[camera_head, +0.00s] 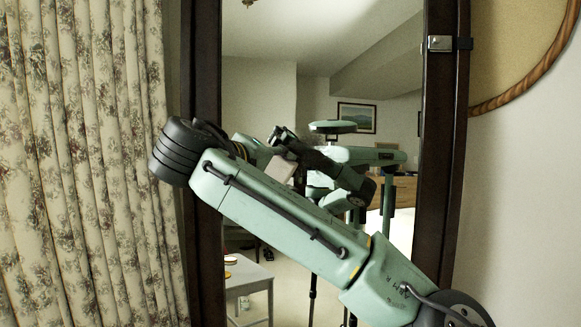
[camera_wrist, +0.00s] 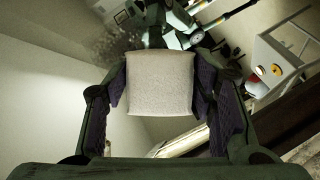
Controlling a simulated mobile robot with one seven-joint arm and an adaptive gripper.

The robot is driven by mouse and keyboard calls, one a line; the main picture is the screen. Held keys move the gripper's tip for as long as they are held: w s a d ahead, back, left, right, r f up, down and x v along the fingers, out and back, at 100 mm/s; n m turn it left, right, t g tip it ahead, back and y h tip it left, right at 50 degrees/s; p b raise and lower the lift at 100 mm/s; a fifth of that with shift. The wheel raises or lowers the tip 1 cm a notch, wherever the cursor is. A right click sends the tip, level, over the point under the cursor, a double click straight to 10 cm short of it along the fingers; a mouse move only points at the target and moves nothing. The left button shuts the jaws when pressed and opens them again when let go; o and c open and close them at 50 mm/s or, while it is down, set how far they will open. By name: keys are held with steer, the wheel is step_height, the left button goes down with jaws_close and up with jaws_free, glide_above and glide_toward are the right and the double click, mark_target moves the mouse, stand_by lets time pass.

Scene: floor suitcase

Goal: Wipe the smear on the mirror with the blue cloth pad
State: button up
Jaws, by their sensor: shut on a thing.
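The mirror (camera_head: 260,95) stands upright in a dark wooden frame, and its glass reflects the room and my arm. A dark, mottled smear (camera_wrist: 88,45) shows at the upper left of the wrist view. In the head view it is hard to separate from the reflected arm. My gripper (camera_wrist: 158,82) is shut on the cloth pad (camera_wrist: 160,70), a square block that looks pale grey here, not blue. The pad is between both fingers and faces the mirror; I cannot tell whether it touches the glass. In the head view my arm hides the gripper itself.
A floral curtain (camera_head: 85,150) hangs close on the left. The mirror's dark right post (camera_head: 447,130) carries a metal clasp (camera_head: 440,43). A rope-edged round frame (camera_head: 530,80) hangs at the upper right. The table and picture in the glass are reflections.

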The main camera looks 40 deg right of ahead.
steer(key=shift+w+d+r, duration=0.1)
steer(key=shift+w+d, duration=0.05)
steer(key=shift+d, duration=0.3)
steer(key=shift+w+d+p, duration=0.5)
steer(key=shift+w+d, duration=0.05)
steer(key=shift+w+d+f+p, duration=0.15)
steer(key=shift+w+d+p, duration=0.25)
steer(key=shift+w+d, duration=0.4)
steer(key=shift+w+d+f+p, duration=0.15)
steer(key=shift+w+d+p, duration=0.25)
steer(key=shift+w+d, duration=0.35)
steer(key=shift+w+d+f, duration=0.1)
steer(key=shift+w+d, duration=0.4)
steer(key=shift+d, duration=0.25)
